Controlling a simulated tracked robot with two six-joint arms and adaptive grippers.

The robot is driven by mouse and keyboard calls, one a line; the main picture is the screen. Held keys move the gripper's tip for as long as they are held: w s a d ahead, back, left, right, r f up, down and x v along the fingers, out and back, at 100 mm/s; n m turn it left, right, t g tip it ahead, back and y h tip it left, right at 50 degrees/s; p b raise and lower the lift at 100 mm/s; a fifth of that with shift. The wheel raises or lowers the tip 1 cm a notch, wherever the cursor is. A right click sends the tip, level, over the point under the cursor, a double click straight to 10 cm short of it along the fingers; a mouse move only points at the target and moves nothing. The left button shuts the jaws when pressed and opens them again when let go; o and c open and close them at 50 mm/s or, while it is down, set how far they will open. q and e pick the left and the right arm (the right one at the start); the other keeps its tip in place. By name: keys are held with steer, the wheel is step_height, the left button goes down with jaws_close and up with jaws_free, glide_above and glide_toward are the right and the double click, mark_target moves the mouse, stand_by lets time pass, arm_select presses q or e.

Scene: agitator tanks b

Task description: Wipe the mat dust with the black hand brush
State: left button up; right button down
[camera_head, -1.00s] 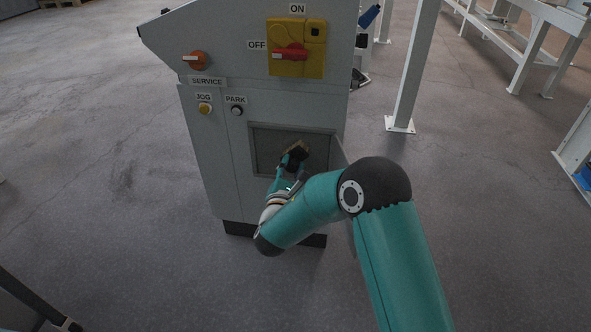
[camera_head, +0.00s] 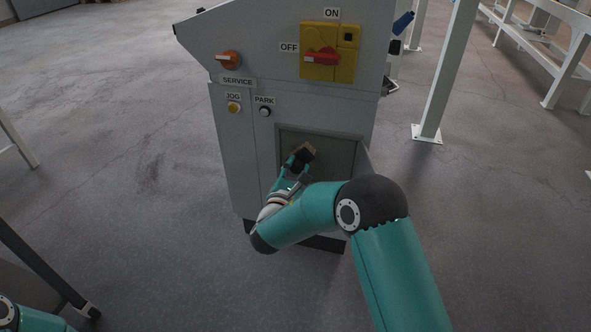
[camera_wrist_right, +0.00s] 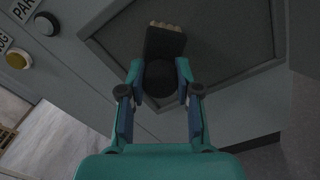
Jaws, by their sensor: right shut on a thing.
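The black hand brush (camera_head: 299,159) has a dark body and pale tan bristles. My right gripper (camera_head: 289,173) is shut on it, in front of the recessed dark panel (camera_head: 338,157) low on the grey cabinet. In the right wrist view the brush (camera_wrist_right: 163,42) points away from my right gripper (camera_wrist_right: 159,80), bristles at its far end, over the dark panel (camera_wrist_right: 225,45). I cannot tell whether the bristles touch the panel. No mat dust can be made out. My left gripper is not in view; only a piece of my left arm shows at the lower left.
The grey cabinet (camera_head: 235,150) carries a red switch (camera_head: 322,57) on a yellow plate, an orange knob (camera_head: 229,60), and JOG (camera_head: 233,107) and PARK (camera_head: 265,112) buttons. A white post (camera_head: 445,75) stands to the right. The floor (camera_head: 130,190) on the left is mostly clear.

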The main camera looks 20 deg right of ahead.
steer(key=shift+v, duration=3)
steer(key=shift+r, duration=0.1)
steer(key=v, duration=0.3)
steer(key=shift+d, duration=0.1)
